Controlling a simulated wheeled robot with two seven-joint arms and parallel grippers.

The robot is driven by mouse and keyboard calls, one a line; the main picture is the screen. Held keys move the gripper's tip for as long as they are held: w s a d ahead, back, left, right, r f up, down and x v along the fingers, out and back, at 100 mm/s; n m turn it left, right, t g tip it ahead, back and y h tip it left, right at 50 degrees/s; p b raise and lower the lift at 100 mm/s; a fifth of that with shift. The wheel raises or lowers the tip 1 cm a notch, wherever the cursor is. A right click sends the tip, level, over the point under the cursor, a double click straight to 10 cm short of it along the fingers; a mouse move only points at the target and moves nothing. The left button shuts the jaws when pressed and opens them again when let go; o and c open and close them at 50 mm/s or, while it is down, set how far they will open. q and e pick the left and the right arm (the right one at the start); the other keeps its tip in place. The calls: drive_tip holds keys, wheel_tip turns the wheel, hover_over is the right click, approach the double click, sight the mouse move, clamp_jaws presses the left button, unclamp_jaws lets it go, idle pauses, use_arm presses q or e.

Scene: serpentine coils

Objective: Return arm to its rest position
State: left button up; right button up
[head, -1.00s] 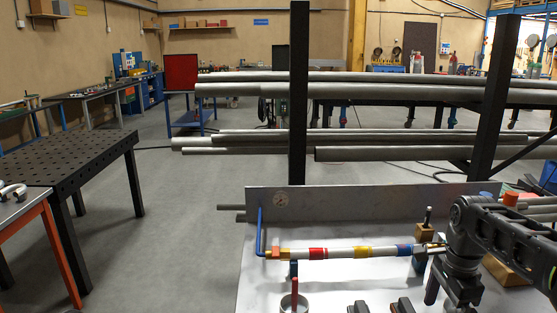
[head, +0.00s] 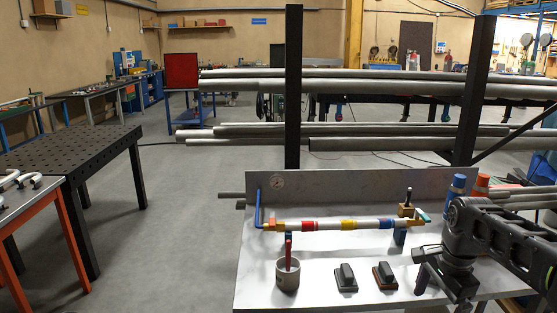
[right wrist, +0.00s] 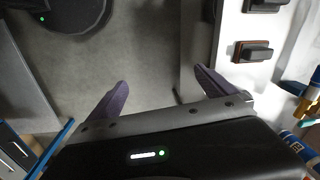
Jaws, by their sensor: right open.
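My right arm comes in from the right in the head view. Its gripper (head: 443,291) hangs over the right front of the white bench (head: 320,293), with its purple fingers pointing down. In the right wrist view the fingers (right wrist: 160,95) stand wide apart with nothing between them, above the grey floor beside the bench. A white bar (head: 330,225) with red, yellow and blue bands lies level on supports along the bench, left of my right gripper and apart from it. My left gripper is not in view.
A perforated black table (head: 70,155) is at left. Open floor lies between.

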drive_tip(key=w+a+f+n+t+y, duration=0.1)
drive_tip(key=w+a+f+n+t, duration=0.2)
drive_tip(key=w+a+f+n, duration=0.3)
drive_tip(key=s+a+f+n+t+y, duration=0.1)
drive_tip(key=a+f+n, duration=0.1)
drive_tip(key=a+f, duration=0.4)
drive_tip(key=s+a+f+n+y, duration=0.1)
drive_tip(key=a+f+n, duration=0.2)
drive_tip(key=f, duration=0.6)
drive_tip(key=s+a+f+n, duration=0.2)
drive_tip(key=s+a+f, duration=0.5)
drive_tip(key=f, duration=0.2)
drive_tip(key=s+a+f+g, duration=0.2)
drive_tip(key=s+a+f, duration=0.1)
drive_tip(key=s, duration=0.7)
drive_tip(key=s+a+f+n+g+y, duration=0.1)
drive_tip(key=s+a+f, duration=0.3)
drive_tip(key=s, duration=0.7)
wheel_tip(320, 180, down, 2)
drive_tip(key=shift+a+f+g, duration=0.15)
drive_tip(key=shift+a+g, duration=0.05)
drive_tip(key=shift+g, duration=0.6)
